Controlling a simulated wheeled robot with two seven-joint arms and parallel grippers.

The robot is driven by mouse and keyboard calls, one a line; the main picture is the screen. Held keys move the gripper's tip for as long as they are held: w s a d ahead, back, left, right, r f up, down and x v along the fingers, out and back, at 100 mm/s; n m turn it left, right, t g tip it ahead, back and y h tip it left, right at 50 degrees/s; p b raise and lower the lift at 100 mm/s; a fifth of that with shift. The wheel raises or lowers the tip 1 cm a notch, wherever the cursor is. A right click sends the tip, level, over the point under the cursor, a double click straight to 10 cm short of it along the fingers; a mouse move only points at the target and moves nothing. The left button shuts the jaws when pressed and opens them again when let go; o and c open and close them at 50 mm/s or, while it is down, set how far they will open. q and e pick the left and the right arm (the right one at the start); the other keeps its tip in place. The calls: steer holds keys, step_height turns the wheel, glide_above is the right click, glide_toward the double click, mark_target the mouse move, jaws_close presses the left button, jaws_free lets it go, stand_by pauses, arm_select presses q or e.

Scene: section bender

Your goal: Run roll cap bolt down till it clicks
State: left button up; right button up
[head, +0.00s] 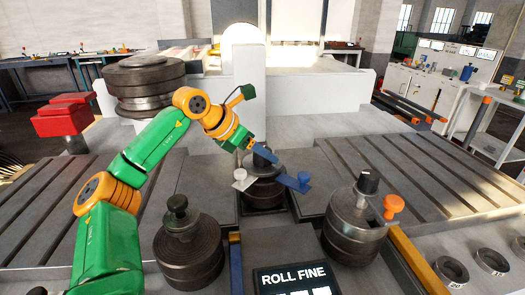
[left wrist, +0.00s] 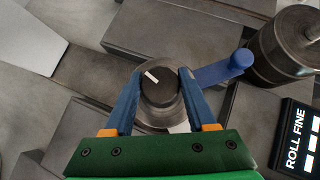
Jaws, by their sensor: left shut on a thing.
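The middle roll (head: 264,192) stands in the gap between the grooved beds, with a dark round cap bolt (head: 265,157) on top. In the left wrist view the cap bolt (left wrist: 160,93) shows from above with a white mark on its top. My left gripper (head: 262,153) is shut on it, one blue finger on each side in the wrist view (left wrist: 159,75). A blue lever (head: 292,181) sticks out to the right of the roll, and a pale lever (head: 241,180) to the left. My right gripper is in neither view.
A roll with a dark knob (head: 189,250) stands front left. Another roll (head: 353,225) with an orange lever (head: 393,205) stands front right. A ROLL FINE display (head: 293,277) sits between them. A large stacked roll (head: 146,85) is at the back left.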

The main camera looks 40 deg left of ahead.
arm_select(q)
steer(key=shift+r+m+h+p, duration=0.15)
steer(key=shift+m+h+p, duration=0.2)
steer(key=shift+p, duration=0.35)
steer(key=m+g+h+p, duration=0.1)
steer(key=m+p, duration=0.1)
steer(key=p, duration=0.2)
steer(key=m+g+h+p, duration=0.1)
steer(key=m+h+p, duration=0.1)
steer(key=m+p, duration=0.1)
steer(key=shift+r+h+p, duration=0.2)
steer(key=shift+h+p, duration=0.05)
steer(key=shift+p, duration=0.65)
steer(key=shift+f+m+g+h+p, duration=0.35)
steer(key=shift+m+g+p, duration=0.25)
steer(key=shift+m+p, duration=0.4)
steer(key=o, duration=1.3)
steer(key=shift+o, duration=0.2)
